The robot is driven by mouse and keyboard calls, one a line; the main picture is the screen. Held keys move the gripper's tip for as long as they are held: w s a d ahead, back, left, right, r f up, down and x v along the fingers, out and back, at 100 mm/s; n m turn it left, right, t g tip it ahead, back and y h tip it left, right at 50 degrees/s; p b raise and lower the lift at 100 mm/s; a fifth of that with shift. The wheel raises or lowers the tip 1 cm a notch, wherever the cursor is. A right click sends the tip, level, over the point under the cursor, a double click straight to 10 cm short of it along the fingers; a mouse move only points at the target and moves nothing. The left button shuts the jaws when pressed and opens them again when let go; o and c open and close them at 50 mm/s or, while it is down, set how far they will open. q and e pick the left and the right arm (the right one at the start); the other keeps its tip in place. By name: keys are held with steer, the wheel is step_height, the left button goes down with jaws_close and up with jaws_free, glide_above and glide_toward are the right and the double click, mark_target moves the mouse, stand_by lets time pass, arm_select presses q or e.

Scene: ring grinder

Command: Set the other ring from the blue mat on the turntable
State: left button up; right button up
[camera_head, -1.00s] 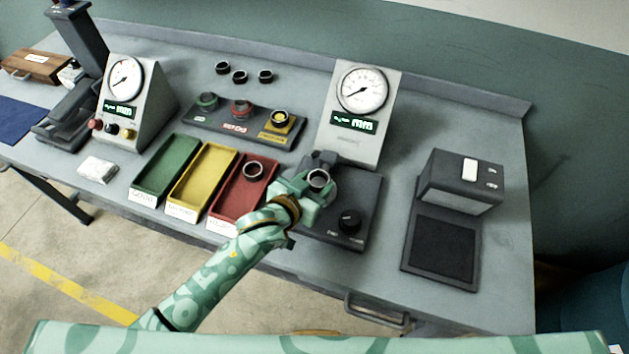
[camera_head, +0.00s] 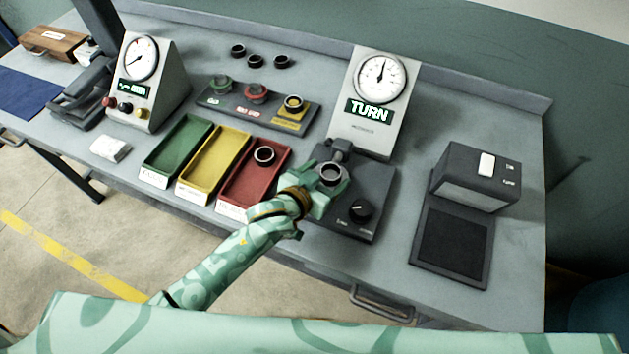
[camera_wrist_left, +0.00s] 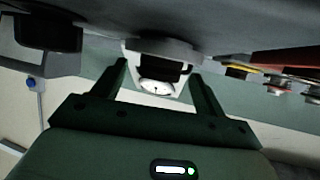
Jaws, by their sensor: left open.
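A dark ring with a bright rim (camera_head: 333,173) sits on the turntable of the gauge station (camera_head: 372,200). My left gripper (camera_head: 325,183) is at this ring with its fingers open on either side. In the left wrist view, tilted over, the open fingers (camera_wrist_left: 160,72) flank the dark ring (camera_wrist_left: 172,73) under the turntable's pale disc; contact cannot be told. The blue mat (camera_head: 28,92) lies at the far left, partly cut off by the frame, and its visible part is bare. Another ring (camera_head: 264,155) lies in the red tray (camera_head: 240,188). My right gripper is not in view.
The gauge display (camera_head: 369,111) reads TURN. A knob (camera_head: 361,210) is beside the turntable. Green (camera_head: 170,158) and yellow (camera_head: 208,170) trays stand left of the red one. Several rings stand behind on a rack (camera_head: 225,103) and the table. A dark-topped box station (camera_head: 475,180) is at right.

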arm_select(q)
steer(key=p+v, duration=0.3)
steer(key=v, duration=1.3)
